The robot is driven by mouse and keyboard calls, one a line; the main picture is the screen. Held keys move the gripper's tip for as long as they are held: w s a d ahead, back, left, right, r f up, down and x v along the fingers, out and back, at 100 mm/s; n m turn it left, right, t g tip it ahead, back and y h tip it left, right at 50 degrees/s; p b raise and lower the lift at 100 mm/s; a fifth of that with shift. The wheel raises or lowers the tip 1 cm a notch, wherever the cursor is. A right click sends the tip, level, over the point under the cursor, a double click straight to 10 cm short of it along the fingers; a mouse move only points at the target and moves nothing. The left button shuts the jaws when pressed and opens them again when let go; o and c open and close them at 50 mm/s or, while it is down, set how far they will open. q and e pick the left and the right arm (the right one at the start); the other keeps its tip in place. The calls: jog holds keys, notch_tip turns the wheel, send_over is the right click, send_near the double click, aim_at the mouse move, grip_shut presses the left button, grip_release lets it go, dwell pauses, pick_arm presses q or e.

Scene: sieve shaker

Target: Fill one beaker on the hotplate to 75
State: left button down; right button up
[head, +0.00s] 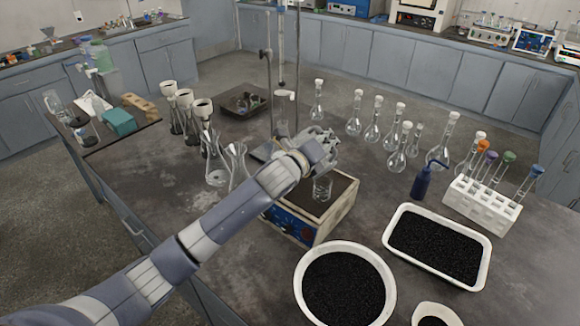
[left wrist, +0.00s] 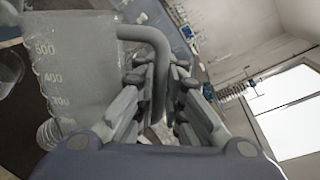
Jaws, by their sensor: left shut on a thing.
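My left gripper (head: 322,150) is above the hotplate (head: 318,233), a box with a blue front panel and a dark top. In the left wrist view the left gripper (left wrist: 160,85) is shut on the grey bent handle of a clear graduated jug (left wrist: 75,60). The jug appears tilted in that view. In the head view the jug is hidden or cannot be made out behind my gripper. A small clear beaker (head: 322,188) stands on the hotplate just below the gripper. I cannot read its level. My right gripper is not in view.
Erlenmeyer flasks (head: 217,170) stand left of the hotplate, volumetric flasks (head: 397,158) behind right. A bowl (head: 303,262) and a tray (head: 390,240) of black granules lie in front. A blue wash bottle (head: 421,184) and test tube rack (head: 482,204) stand right.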

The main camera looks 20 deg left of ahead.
pick_arm(q)
jog(key=shift+a+r+n, duration=0.15)
jog(key=shift+r+n, duration=0.15)
jog(key=shift+r, duration=0.05)
dwell(0.8)
jog(key=shift+w+a+f+n+b, duration=0.3)
jog(key=shift+a+f+n, duration=0.1)
jog(key=shift+f+n, duration=0.1)
dwell(3.0)
jog(key=shift+s+d+r+p, duration=0.15)
jog(key=shift+d+r+p, duration=0.05)
jog(key=shift+r+p, duration=0.25)
jog(key=m, duration=0.1)
jog(key=d+f+m+b, duration=0.1)
jog(key=shift+s+d+f+m, duration=0.2)
jog(key=shift+s+f+m, duration=0.1)
jog(key=shift+d+r, duration=0.1)
jog(key=shift+r, duration=0.05)
jog(key=shift+s+d+f+m+t, duration=0.2)
jog(key=shift+d+f+m+t, duration=0.15)
jog(key=shift+m, duration=0.35)
jog(key=s+d+f+m+t+b, duration=0.1)
jog(key=s+d+f+m+b, duration=0.1)
jog(key=d+f+m, duration=0.3)
jog(key=shift+d+f+m+y+b, duration=0.15)
jog(key=shift+m+y+b, duration=0.25)
jog(key=shift+m+b, duration=0.5)
